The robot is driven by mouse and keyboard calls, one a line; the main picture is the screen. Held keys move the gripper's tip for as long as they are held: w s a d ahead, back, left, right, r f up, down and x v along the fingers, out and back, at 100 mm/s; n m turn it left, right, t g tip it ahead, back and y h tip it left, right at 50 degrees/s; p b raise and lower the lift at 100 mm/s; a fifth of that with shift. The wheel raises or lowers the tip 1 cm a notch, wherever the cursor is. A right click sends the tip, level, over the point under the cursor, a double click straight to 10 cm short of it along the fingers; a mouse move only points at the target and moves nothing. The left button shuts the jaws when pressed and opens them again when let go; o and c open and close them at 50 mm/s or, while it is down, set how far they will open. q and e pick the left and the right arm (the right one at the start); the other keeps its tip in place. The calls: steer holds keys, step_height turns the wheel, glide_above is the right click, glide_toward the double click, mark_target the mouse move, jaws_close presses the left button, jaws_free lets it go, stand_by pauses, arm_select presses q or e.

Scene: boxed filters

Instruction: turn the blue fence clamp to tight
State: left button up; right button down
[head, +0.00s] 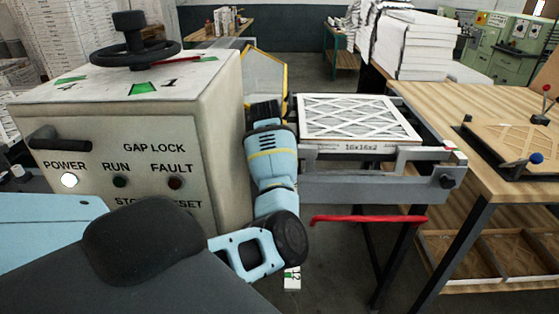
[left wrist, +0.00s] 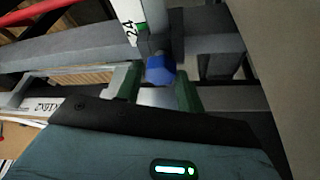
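The blue fence clamp (left wrist: 160,70) is a small faceted knob in the left wrist view, just below a white scale strip (left wrist: 130,22) with "24" and a green mark. My left gripper (left wrist: 158,80) has its two green fingers apart, one on each side of the clamp. A narrow gap shows at the left finger; whether the right finger touches cannot be told. In the head view my left gripper's dark body (head: 264,111) is beside the grey cabinet, with its fingertips and the clamp hidden. My right gripper is in no view.
The cabinet (head: 205,120) with a black handwheel (head: 125,55) stands close left of my arm. A boxed filter (head: 355,117) lies on the grey rail table to the right. A red bar (head: 368,219) runs below it. A wooden bench (head: 465,105) is farther right.

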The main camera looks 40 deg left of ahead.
arm_select(q)
steer(key=o, duration=0.3)
steer(key=v, duration=0.7)
steer(key=shift+s+r, duration=0.2)
steer(key=shift+r, duration=0.15)
steer(key=shift+d+f, duration=0.1)
